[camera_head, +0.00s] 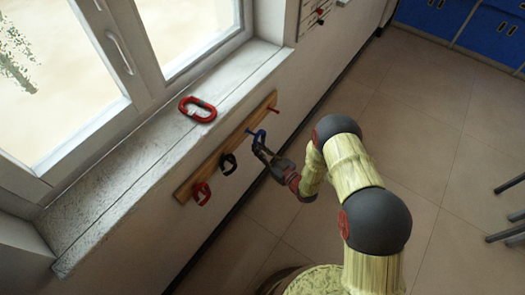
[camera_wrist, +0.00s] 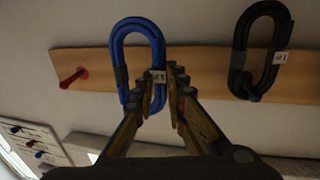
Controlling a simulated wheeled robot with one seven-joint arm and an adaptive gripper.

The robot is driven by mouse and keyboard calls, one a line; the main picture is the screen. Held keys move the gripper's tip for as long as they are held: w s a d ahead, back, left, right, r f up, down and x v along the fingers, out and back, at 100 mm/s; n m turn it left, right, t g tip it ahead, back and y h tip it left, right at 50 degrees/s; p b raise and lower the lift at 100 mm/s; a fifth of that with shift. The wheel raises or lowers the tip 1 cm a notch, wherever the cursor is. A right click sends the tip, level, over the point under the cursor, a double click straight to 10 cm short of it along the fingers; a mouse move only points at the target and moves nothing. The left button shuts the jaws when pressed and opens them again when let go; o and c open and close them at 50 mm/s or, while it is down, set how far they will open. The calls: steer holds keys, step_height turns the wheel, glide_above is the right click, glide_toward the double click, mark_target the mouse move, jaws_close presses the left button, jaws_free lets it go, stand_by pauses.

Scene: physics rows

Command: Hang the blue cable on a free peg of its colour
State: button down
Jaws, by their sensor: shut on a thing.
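The blue cable (camera_wrist: 154,36) is a coiled loop with a dark wrap and a white tag, in front of the wooden peg rail (camera_wrist: 200,65). My gripper (camera_wrist: 160,88) is shut on its lower right side, by the tag. In the head view, my gripper (camera_head: 262,150) reaches the rail from the right. A blue peg (camera_head: 250,131) shows there beside the blue loop (camera_head: 260,137). In the wrist view no blue peg shows inside the loop, and I cannot tell whether the loop is around the peg.
A black cable (camera_head: 228,164) and a red cable (camera_head: 201,193) hang on the rail. A red peg (camera_head: 272,109) at its far end is bare. Another red cable (camera_head: 198,109) lies on the windowsill (camera_head: 150,150). A small board (camera_head: 318,14) is on the wall beyond.

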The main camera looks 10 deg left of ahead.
steer(key=shift+s+x, duration=0.2)
steer(key=shift+x, duration=1.2)
steer(key=shift+w+a+f+b, duration=0.2)
steer(key=shift+a+f+b, duration=0.45)
steer(key=shift+b, duration=0.25)
steer(key=shift+a, duration=0.1)
steer(key=c, duration=1.7)
jaws_free()
steer(key=shift+c, duration=0.2)
steer(key=v, duration=1.2)
